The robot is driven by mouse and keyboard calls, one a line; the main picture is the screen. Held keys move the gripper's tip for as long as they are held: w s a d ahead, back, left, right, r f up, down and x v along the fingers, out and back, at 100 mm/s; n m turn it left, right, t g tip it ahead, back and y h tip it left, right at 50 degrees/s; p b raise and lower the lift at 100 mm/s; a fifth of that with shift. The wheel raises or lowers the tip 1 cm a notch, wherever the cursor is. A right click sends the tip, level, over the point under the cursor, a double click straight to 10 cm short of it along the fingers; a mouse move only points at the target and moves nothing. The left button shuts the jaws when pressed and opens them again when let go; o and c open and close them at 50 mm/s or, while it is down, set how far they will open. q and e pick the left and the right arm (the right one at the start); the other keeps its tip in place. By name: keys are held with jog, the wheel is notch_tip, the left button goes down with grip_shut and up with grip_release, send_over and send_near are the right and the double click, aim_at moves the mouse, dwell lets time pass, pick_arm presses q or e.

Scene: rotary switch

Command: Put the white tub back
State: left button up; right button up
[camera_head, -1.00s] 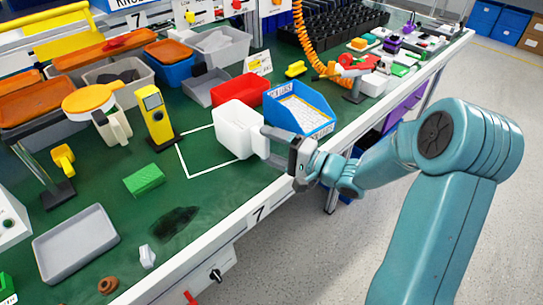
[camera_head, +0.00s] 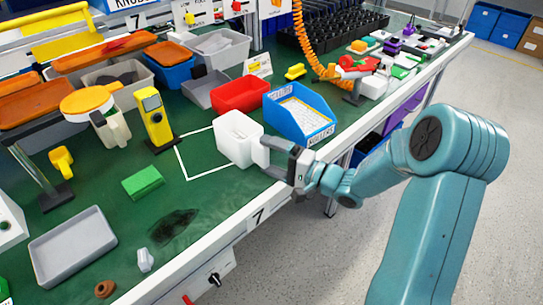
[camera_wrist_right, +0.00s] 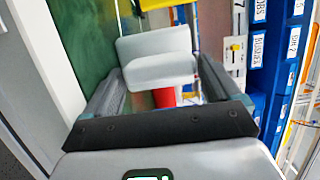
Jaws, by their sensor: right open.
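The white tub (camera_head: 236,141) stands upright on the green bench, near its front edge. It sits at the right side of a white outlined square (camera_head: 188,177), and its body covers part of that outline. My right gripper (camera_head: 268,155) is open at the tub's right, front-edge side, with its fingers pointing at the tub. In the right wrist view the tub (camera_wrist_right: 155,66) lies ahead of the gap between the spread fingers of the gripper (camera_wrist_right: 158,78). I cannot tell whether a finger touches it. My left gripper is not in view.
A red bin (camera_head: 240,95) stands close behind the tub and a blue bin (camera_head: 300,113) with a paper label is at its right. A yellow meter (camera_head: 154,117) and a green block (camera_head: 143,182) are to the left. The outlined square's left part is bare.

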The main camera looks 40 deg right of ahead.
jog(key=shift+s+r, duration=0.1)
jog(key=shift+r, duration=0.05)
jog(key=p+v, duration=0.1)
jog(key=v, duration=1)
jog(key=shift+s+d, duration=0.2)
jog(key=shift+s, duration=0.15)
